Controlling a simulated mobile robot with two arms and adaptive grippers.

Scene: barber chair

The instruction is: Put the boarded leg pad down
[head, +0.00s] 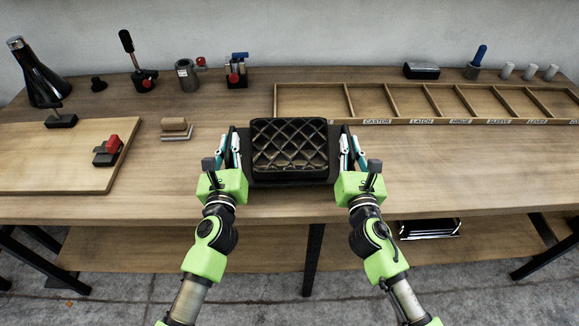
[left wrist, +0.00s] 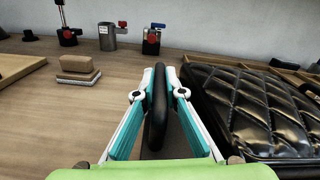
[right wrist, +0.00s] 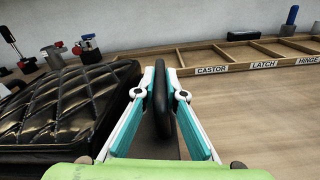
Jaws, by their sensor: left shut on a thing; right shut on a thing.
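The black leg pad (head: 290,146) has a glossy diamond-quilted top and lies flat on a dark board (head: 290,180) at the middle of the bench. The pad also shows at the right of the left wrist view (left wrist: 250,110) and at the left of the right wrist view (right wrist: 65,105). My left gripper (head: 229,148) is shut on a black upright grip (left wrist: 158,108) at the left side. My right gripper (head: 352,148) is shut on the matching black grip (right wrist: 162,108) at the right side. I cannot tell whether the board's underside touches the bench.
A labelled compartment tray (head: 410,121) stands behind to the right. Stacked blocks (head: 175,129) and a wooden board (head: 50,160) with a red-and-black tool (head: 108,150) lie left. Several tools line the back. The bench (head: 480,165) is clear at right.

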